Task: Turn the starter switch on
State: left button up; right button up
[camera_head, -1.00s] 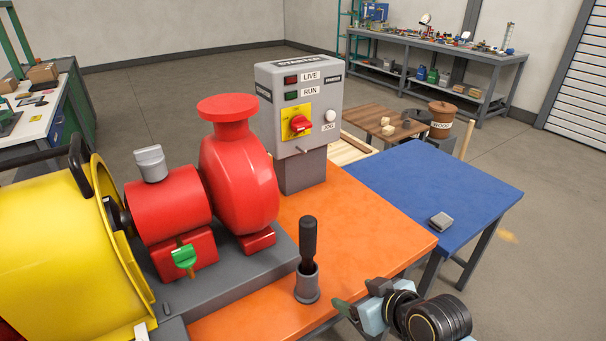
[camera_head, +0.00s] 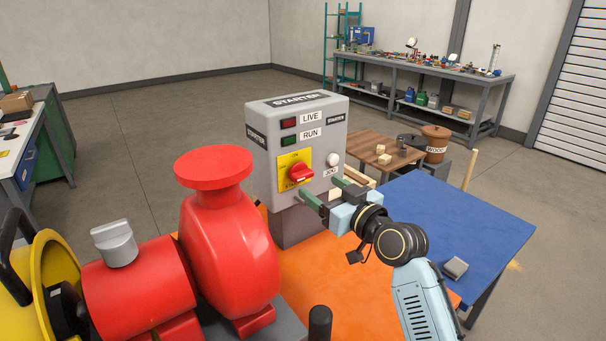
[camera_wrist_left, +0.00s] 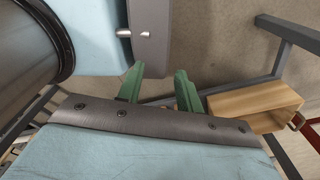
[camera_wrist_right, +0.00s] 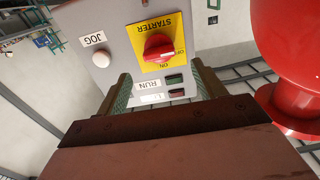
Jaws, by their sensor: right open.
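The grey starter box (camera_head: 264,163) stands at the far end of the orange table. Its red rotary knob (camera_head: 301,174) sits on a yellow plate (camera_head: 286,162), with a white JOG button (camera_head: 332,159) to the right. Which mark the knob points to is hard to tell. My right gripper (camera_head: 326,193) is open and empty in front of the box, just below the knob and button. In the right wrist view, the knob (camera_wrist_right: 158,47) appears upside down between and beyond the fingers (camera_wrist_right: 163,88). My left gripper (camera_wrist_left: 159,88) shows only in its wrist view, fingers apart and empty.
A red pump (camera_head: 230,255) stands close left of the box. A black handle (camera_head: 319,322) rises at the bottom edge. A blue table (camera_head: 440,220) with a small grey block (camera_head: 454,267) lies right. The orange table top (camera_head: 315,275) is clear beneath my right arm.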

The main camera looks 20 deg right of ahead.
aim_at(306, 177)
jog(key=x, duration=0.3)
jog(key=shift+w+a, duration=0.1)
jog(key=shift+w, duration=0.3)
jog(key=x, duration=0.3)
jog(key=shift+w+f, duration=0.1)
jog(key=shift+w, duration=0.3)
jog(key=shift+w+a, duration=0.15)
jog(key=shift+c, duration=0.6)
jog(key=c, duration=0.9)
pick_arm(q)
jog(key=shift+w, duration=0.8)
